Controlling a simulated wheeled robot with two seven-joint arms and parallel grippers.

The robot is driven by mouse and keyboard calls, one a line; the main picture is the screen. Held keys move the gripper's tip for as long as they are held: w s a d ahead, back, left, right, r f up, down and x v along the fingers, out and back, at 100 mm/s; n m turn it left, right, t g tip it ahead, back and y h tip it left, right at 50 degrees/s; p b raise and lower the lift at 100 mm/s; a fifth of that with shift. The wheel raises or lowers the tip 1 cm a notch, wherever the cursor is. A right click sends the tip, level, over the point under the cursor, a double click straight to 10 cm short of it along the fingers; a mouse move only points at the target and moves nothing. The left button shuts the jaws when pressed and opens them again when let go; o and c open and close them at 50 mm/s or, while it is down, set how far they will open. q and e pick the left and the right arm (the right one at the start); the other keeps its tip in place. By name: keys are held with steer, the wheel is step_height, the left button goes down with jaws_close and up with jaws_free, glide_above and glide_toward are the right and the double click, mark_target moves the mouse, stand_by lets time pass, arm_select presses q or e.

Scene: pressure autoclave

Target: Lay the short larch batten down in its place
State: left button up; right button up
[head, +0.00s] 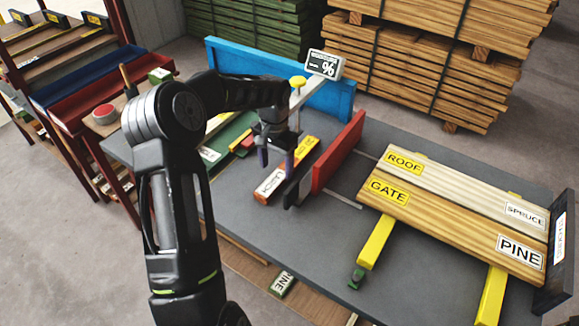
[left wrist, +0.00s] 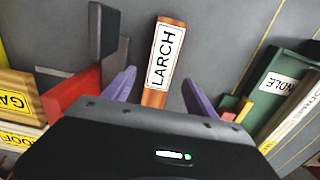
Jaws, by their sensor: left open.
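The short larch batten (head: 270,186) is an orange-brown strip with a white LARCH label at its near end and a yellow label farther along. It lies on the grey table beside the upright red fence (head: 338,152). In the left wrist view the batten (left wrist: 166,62) runs lengthwise between the two purple fingers, with a gap on each side. My left gripper (head: 276,160) is open, fingers pointing down over the batten, and hides part of it. I cannot tell how far the fingertips are above the table. My right gripper is not in view.
Boards labelled ROOF and GATE (head: 440,210) lie on yellow bearers (head: 375,241) at the right, against a dark end stop (head: 559,245). A blue panel (head: 330,97) and a percent display (head: 324,65) stand behind. A green piece (head: 230,137) lies left of the batten.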

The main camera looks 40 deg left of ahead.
mark_target(277, 177)
arm_select(q)
steer(key=shift+f+p, duration=0.45)
steer(key=shift+f, duration=1.85)
steer(key=shift+c, duration=0.3)
jaws_close()
